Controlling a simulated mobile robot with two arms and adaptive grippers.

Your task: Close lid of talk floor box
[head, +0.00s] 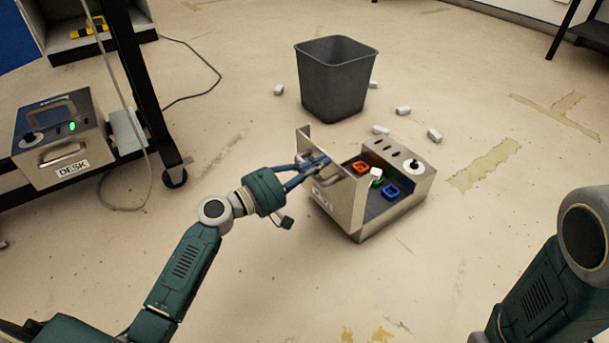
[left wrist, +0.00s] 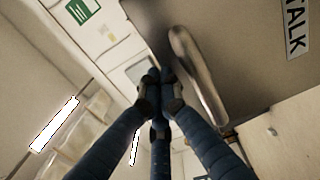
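The talk floor box (head: 408,208) is a metal box on the floor in the middle of the head view, with its lid (head: 347,196) raised at the left side. In the left wrist view the lid's outer face (left wrist: 250,60) carries a bar handle (left wrist: 203,85) and a TALK label (left wrist: 296,25). My left gripper (head: 322,162) is at the lid; its blue fingertips (left wrist: 159,92) are drawn together beside the handle, not around it. I cannot tell whether they touch the lid. My right arm shows at the right, but its gripper is out of view.
A DESK box (head: 60,140) sits at the left by a wheeled frame. The front floor is clear.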

